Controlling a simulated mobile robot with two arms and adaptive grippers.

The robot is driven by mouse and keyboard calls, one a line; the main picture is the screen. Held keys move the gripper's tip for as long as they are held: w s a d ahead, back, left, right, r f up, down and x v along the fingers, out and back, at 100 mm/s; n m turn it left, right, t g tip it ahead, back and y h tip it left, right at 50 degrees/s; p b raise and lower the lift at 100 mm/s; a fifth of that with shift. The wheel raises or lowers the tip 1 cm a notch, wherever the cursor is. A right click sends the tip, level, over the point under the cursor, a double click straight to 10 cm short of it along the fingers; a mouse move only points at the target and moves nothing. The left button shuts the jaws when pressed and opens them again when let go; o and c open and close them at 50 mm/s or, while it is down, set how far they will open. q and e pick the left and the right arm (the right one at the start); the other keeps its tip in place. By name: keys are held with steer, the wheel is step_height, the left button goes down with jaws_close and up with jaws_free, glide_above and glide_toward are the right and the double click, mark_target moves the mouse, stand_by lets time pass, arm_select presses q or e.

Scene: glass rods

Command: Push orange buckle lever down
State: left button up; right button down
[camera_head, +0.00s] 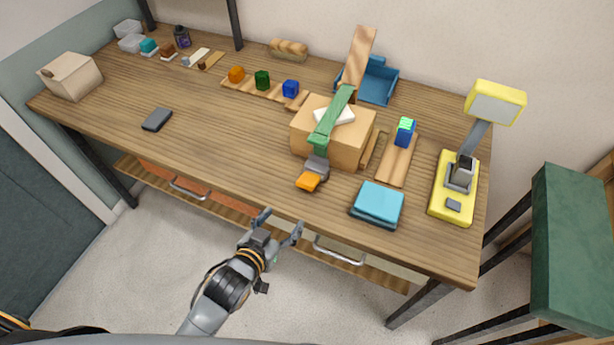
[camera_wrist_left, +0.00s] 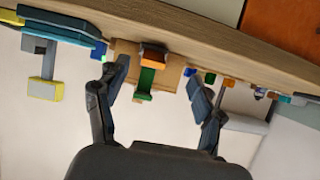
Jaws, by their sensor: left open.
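The orange buckle lever (camera_head: 308,181) sits at the front end of a grey buckle (camera_head: 316,166), near the table's front edge. A green strap (camera_head: 332,118) runs from the buckle up over a cardboard box (camera_head: 355,140). My left gripper (camera_head: 280,224) is open and empty, in front of and apart from the table edge. In the left wrist view, which is upside down, the orange lever (camera_wrist_left: 154,52) shows between the open fingers (camera_wrist_left: 158,95), farther off. The green strap (camera_wrist_left: 145,83) shows beside it. My right gripper is not in view.
A blue stack (camera_head: 377,203) lies right of the buckle, and a yellow lamp (camera_head: 453,190) stands at the right end. A dark flat object (camera_head: 157,119) lies at left. Drawer handles (camera_head: 338,250) project below the table edge. The tabletop left of the buckle is clear.

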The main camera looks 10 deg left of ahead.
mark_target(304, 185)
arm_select(q)
steer(key=shift+t, duration=0.3)
steer(key=w+d, duration=0.1)
steer(key=w, duration=0.3)
steer(key=w+d+f+p, duration=0.1)
steer(key=w, duration=0.3)
steer(key=w+d+p, duration=0.1)
steer(key=w+d, duration=0.1)
steer(key=w, duration=0.2)
steer(key=shift+w+d+f, duration=0.1)
steer(key=shift+w+f, duration=0.15)
steer(key=shift+f, duration=0.05)
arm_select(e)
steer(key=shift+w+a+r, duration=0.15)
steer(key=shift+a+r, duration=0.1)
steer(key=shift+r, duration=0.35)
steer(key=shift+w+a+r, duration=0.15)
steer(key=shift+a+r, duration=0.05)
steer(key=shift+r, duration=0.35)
